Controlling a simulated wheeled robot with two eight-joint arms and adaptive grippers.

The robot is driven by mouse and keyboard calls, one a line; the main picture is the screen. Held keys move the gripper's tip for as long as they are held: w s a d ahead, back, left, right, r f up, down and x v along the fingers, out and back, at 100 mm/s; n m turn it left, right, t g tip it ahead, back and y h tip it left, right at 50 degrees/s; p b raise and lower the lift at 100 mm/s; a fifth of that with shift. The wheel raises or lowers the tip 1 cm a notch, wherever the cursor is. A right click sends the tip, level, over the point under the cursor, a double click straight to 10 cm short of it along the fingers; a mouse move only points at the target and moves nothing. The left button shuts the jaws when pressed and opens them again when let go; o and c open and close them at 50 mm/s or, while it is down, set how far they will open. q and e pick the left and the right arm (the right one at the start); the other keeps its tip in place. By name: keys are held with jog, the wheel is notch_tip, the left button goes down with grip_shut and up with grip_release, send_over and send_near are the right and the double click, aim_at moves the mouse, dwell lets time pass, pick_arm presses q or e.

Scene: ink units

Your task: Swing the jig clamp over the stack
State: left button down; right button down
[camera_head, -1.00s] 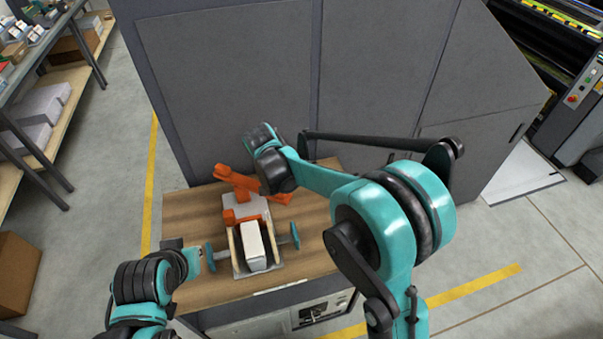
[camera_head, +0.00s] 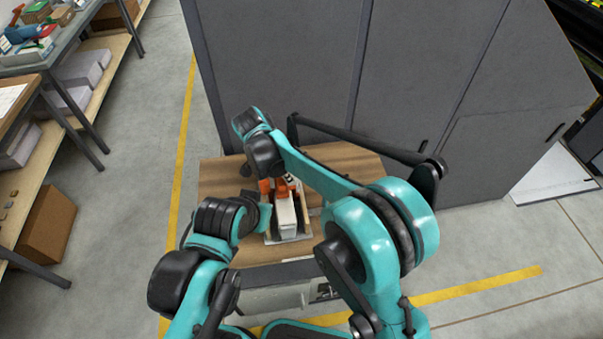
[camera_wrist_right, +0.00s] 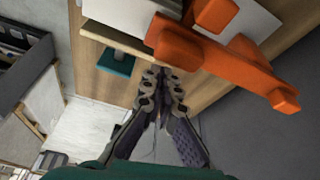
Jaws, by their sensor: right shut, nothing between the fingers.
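The jig (camera_head: 306,226) sits on a wooden-topped bench, with a pale stack (camera_head: 287,216) between its walls. The orange clamp (camera_head: 281,186) is at the back end of the jig, partly hidden by my right arm; its orange bar (camera_wrist_right: 225,65) crosses the right wrist view. My right gripper (camera_head: 246,170) points down behind and left of the jig. In the right wrist view its fingers (camera_wrist_right: 160,80) are shut and empty, close to one end of the bar; I cannot tell if they touch. My left wrist is left of the jig; its fingers are hidden.
The bench top (camera_head: 350,170) is bare to the right of the jig. A tall grey cabinet (camera_head: 290,60) stands directly behind. A teal side plate (camera_wrist_right: 115,62) sticks out from the jig. Shelving and a cardboard box (camera_head: 47,222) stand at far left.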

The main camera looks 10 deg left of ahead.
pick_arm(q)
jog(key=shift+w+d, duration=0.1)
pick_arm(e)
jog(key=shift+s+a, duration=0.2)
jog(key=shift+a, duration=0.2)
pick_arm(q)
jog(key=shift+d, duration=0.1)
pick_arm(e)
jog(key=shift+s+a, duration=0.1)
